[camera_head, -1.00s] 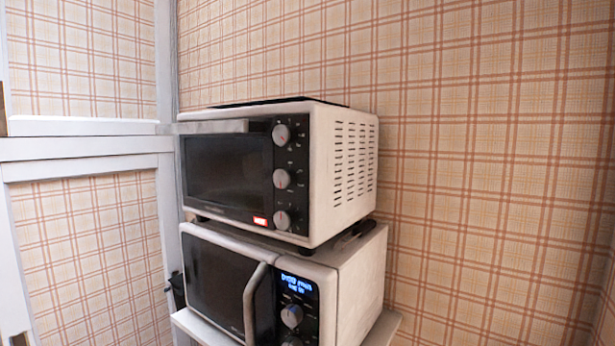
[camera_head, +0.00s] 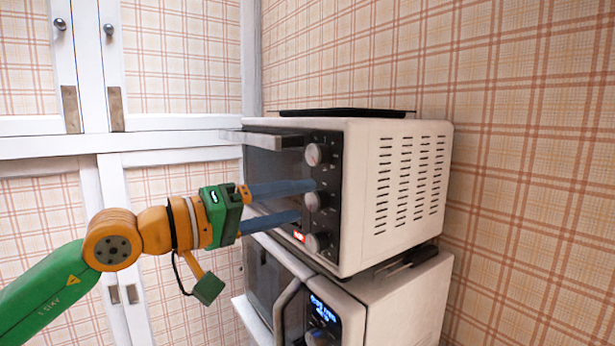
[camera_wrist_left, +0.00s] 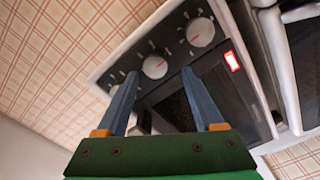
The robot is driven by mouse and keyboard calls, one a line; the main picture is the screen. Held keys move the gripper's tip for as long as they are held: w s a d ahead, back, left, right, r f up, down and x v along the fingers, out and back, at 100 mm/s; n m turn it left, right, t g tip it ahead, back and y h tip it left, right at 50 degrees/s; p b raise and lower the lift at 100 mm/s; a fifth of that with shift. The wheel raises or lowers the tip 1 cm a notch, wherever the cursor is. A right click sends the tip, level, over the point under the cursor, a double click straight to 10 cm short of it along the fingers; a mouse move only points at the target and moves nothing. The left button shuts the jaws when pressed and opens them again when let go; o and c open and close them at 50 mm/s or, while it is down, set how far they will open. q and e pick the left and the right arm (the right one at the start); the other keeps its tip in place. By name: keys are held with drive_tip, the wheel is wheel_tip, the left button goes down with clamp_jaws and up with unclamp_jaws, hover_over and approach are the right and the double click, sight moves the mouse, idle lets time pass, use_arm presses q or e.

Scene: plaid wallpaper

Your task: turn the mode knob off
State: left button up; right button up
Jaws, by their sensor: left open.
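The toaster oven (camera_head: 365,235) has a column of three round pale knobs on its black front panel: a top knob (camera_head: 315,154), a middle knob (camera_head: 313,202) and a lower knob (camera_head: 313,243). I cannot read which is the mode knob. My left gripper (camera_head: 308,199) is open, its two blue fingers pointing at the panel around the middle knob's height. In the left wrist view, the middle knob (camera_wrist_left: 155,66) shows between the fingertips and the lower knob (camera_wrist_left: 201,31) beyond them. Whether the fingers touch the middle knob is unclear. My right gripper is out of view.
A microwave (camera_head: 400,300) with a lit blue display stands under the oven. The oven door handle (camera_head: 265,138) juts out near the top. A red light (camera_head: 298,236) glows by the lower knob. A dark tray (camera_head: 345,113) lies on top. White-framed cupboard doors (camera_head: 85,60) are at left.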

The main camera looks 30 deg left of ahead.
sight(317, 200)
use_arm(q)
drive_tip(key=shift+w+d+r+p, duration=0.15)
drive_tip(key=shift+w+d+p, duration=0.15)
drive_tip(key=shift+w+d, duration=0.6)
drive_tip(key=shift+d, duration=0.15)
drive_tip(key=shift+s+a, duration=0.1)
drive_tip(key=shift+a, duration=0.15)
clamp_jaws()
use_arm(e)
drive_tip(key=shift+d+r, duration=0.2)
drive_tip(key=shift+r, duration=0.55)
